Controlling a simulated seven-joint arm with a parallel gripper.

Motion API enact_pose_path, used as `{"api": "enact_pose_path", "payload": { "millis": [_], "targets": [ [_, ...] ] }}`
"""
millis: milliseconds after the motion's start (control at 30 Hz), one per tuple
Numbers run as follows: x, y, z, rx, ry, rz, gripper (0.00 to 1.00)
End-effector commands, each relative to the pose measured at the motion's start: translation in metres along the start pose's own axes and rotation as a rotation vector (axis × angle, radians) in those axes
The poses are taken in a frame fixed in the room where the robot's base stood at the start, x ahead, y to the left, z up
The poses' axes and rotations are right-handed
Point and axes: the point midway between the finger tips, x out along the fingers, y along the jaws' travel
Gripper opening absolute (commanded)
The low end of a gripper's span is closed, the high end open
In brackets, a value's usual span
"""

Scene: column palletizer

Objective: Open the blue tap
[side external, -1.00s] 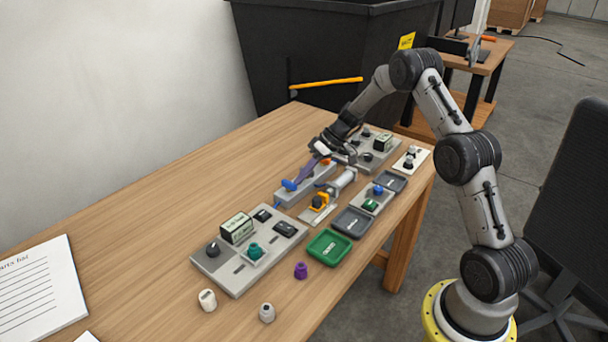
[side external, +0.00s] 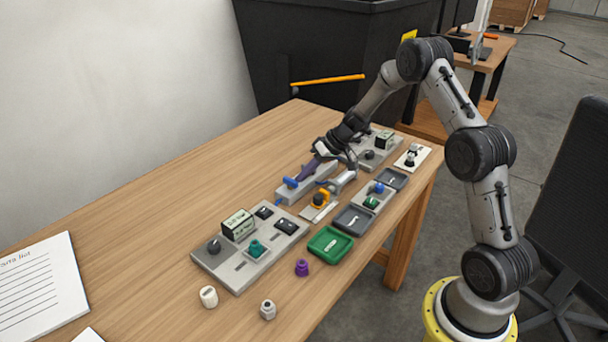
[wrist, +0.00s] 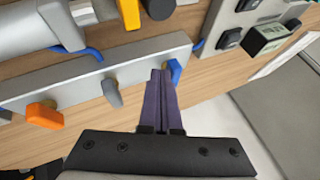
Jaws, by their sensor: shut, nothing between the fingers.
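A light grey block (wrist: 85,82) carries a row of tap handles: an orange one (wrist: 45,115), a grey one (wrist: 112,92) and a blue tap (wrist: 176,71). In the side view the blue tap (side external: 290,182) is at the block's near end. My gripper (wrist: 160,72) is shut and empty, with its purple fingertips just left of the blue handle in the wrist view. The fingertips look very close to the handle; I cannot tell if they touch. The fingers hide part of the block and handle. In the side view my gripper (side external: 299,178) reaches down to the block.
A grey panel (side external: 238,273) with knobs, switches and a display stands nearer the camera. The table's left side is largely clear. A black bin (side external: 310,60) stands behind.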

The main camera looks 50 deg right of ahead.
Motion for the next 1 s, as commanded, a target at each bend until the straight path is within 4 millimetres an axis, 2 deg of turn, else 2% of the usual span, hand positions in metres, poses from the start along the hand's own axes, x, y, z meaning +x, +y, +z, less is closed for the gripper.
{"api": "enact_pose_path", "payload": {
  "millis": [433,1000],
  "targets": [
    [0.000,-0.004,0.005,-0.002,-0.002,-0.002,0.00],
    [0.002,-0.021,0.017,0.390,0.210,0.209,0.00]
  ]
}}
